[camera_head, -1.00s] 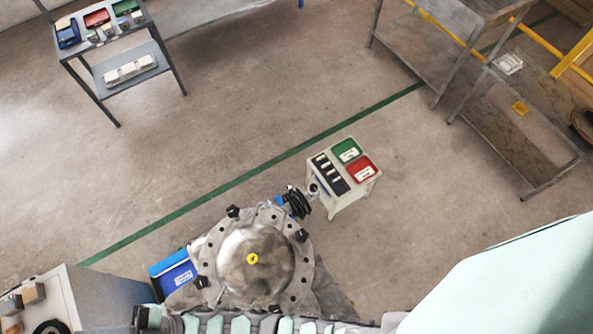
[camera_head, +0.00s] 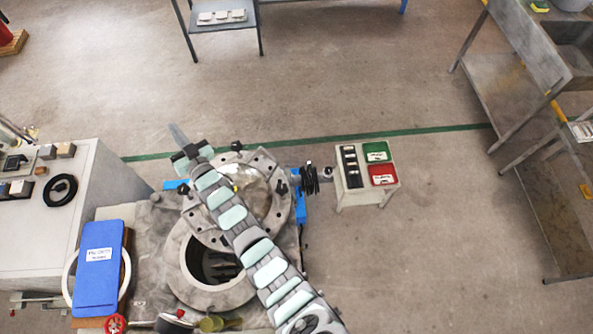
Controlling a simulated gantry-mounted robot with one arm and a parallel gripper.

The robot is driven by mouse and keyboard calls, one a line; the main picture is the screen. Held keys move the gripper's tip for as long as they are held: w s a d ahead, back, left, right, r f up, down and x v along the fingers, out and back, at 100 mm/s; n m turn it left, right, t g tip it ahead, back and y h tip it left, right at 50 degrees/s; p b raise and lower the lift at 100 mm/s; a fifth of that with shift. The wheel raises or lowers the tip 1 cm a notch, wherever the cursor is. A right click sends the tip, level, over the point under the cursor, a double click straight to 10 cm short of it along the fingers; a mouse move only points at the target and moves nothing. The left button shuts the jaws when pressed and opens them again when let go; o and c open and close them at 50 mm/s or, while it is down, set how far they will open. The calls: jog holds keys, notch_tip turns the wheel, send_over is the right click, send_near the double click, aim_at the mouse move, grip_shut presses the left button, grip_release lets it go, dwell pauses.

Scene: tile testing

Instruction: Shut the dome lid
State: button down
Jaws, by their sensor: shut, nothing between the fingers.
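The dome lid (camera_head: 256,186) is a shiny round metal dome with a bolted flange, in the middle of the head view. It sits off to the back of the vessel's round opening (camera_head: 192,262), which shows as a dark hole with a metal rim, so the lid stands open. My arm crosses over the lid and part of the opening, hiding some of both. My gripper (camera_head: 178,134) is shut and empty, beyond the lid's back left edge. I cannot tell whether it touches the flange.
A white bench (camera_head: 85,215) with small parts is farther left.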

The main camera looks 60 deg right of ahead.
jog(key=d+f+m+g+b, duration=0.3)
jog(key=d+f+g, duration=0.4)
jog(key=d+f, duration=0.7)
jog(key=s+d+f+m+g+y+b, duration=0.2)
jog(key=s+d+f+m+g+b, duration=0.15)
jog(key=s+d+g, duration=0.4)
jog(key=s+r+m+g+y+b, duration=0.2)
jog(key=s+y, duration=0.2)
jog(key=s, duration=0.6)
jog(key=s+r+m+g+y+b, duration=0.2)
jog(key=s+m+y, duration=0.1)
jog(key=s, duration=0.7)
jog(key=s+a+f+p, duration=0.1)
jog(key=a+f+p, duration=0.4)
jog(key=f, duration=0.4)
jog(key=shift+a+f, duration=0.2)
jog(key=shift+a, duration=0.65)
